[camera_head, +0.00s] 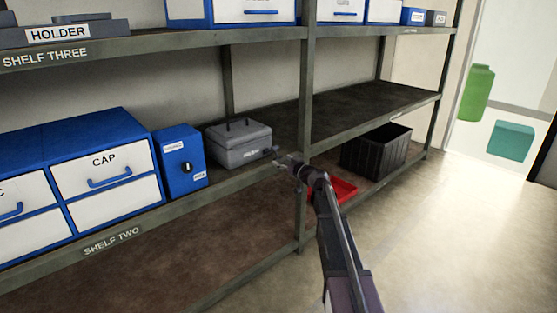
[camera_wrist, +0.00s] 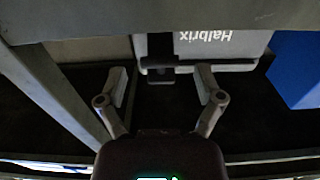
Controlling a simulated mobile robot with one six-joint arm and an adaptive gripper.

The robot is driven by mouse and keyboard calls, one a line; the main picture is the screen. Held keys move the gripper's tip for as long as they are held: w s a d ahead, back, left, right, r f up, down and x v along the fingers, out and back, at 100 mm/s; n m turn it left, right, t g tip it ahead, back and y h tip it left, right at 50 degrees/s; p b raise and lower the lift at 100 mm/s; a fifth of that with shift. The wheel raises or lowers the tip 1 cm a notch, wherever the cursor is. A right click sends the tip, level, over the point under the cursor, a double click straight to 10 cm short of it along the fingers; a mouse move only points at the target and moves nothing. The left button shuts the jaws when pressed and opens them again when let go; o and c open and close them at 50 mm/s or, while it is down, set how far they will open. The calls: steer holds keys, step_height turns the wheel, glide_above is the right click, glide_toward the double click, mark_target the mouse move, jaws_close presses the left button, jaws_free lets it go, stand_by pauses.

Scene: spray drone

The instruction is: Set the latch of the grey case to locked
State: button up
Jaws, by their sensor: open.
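The grey case (camera_head: 240,151) stands on shelf two in the head view, lid closed and a dark handle on top. In the wrist view the front of the case (camera_wrist: 225,50) shows at the top, with the upside-down name "Halbrix". A dark latch (camera_wrist: 158,66) sticks out from its front edge; I cannot tell which way it is set. My gripper (camera_head: 276,160) is just in front of the case's right side in the head view. In the wrist view my gripper (camera_wrist: 163,85) is open and empty, its fingers spread either side of the latch, apart from it.
A blue box (camera_head: 181,163) with a dark knob stands left of the case; its side shows at right in the wrist view (camera_wrist: 298,70). A shelf post (camera_head: 306,100) rises close to my gripper. A red tray (camera_head: 344,190) and black crate (camera_head: 392,155) sit lower right.

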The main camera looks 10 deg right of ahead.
steer(key=shift+x, duration=1.15)
jaws_close()
